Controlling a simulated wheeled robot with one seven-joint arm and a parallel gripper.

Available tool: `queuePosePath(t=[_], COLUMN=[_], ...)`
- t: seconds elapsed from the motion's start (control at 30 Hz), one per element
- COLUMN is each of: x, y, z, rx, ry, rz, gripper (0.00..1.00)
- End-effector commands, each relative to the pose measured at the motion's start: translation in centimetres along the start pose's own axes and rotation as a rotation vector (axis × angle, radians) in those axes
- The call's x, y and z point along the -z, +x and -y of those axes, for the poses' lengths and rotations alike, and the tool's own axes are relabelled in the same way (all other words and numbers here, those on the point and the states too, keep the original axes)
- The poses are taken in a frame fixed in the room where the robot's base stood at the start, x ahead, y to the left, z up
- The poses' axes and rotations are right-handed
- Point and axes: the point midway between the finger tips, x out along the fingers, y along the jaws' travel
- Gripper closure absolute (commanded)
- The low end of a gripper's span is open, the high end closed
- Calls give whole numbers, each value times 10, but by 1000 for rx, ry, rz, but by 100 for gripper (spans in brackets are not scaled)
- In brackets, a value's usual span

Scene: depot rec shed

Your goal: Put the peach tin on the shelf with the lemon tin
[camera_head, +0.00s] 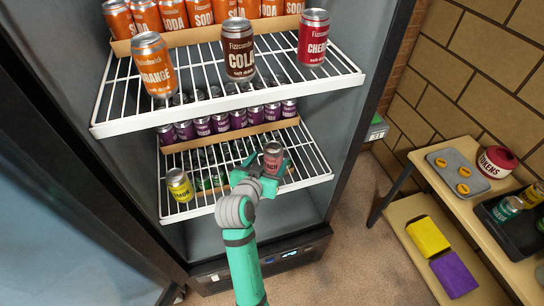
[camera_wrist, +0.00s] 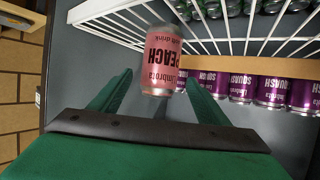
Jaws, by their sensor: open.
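The pink-red peach tin (camera_head: 272,157) is at the right part of the fridge's lower wire shelf (camera_head: 292,172), and appears to stand on it. The yellow lemon tin (camera_head: 180,186) stands at the front left of the same shelf. My gripper (camera_head: 270,168) is at the peach tin, its near side hiding the tin's base in the head view. In the wrist view, the peach tin (camera_wrist: 163,60) shows at the tips of my open green fingers (camera_wrist: 158,85), with a gap visible near each finger. Whether either finger touches it I cannot tell.
Purple squash tins (camera_head: 220,123) line the back of the lower shelf. The upper shelf (camera_head: 200,107) holds orange, cola and cherry tins above. Lower-shelf space between lemon and peach is partly hidden by my arm. A wooden table (camera_head: 430,180) stands right.

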Motion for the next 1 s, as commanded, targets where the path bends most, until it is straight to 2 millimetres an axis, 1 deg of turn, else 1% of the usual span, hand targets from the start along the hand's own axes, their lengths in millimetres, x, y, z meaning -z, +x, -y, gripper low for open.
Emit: queuePosePath(t=[0.03,0.1,0.3,0.47,0.57,0.67,0.77,0.8,0.87,0.9,1.0], x=[0,0,0,0,-9,-29,-59,-71,-89,-101,-129], y=[-11,-25,-55,-67,-70,-71,-76,-80,-86,-91,-106], z=[1,0,0,0,-3,-7,-14,-17,-22,-25,-34], rx=[2,0,1,0,7,30,69,87,115,132,174], ry=[0,0,-1,0,-12,-41,-79,-94,-114,-126,-149], rz=[-2,-1,0,0,2,3,2,0,-3,-6,-12], gripper=[31,31,31,31,31,31,31,31,31,31,31])
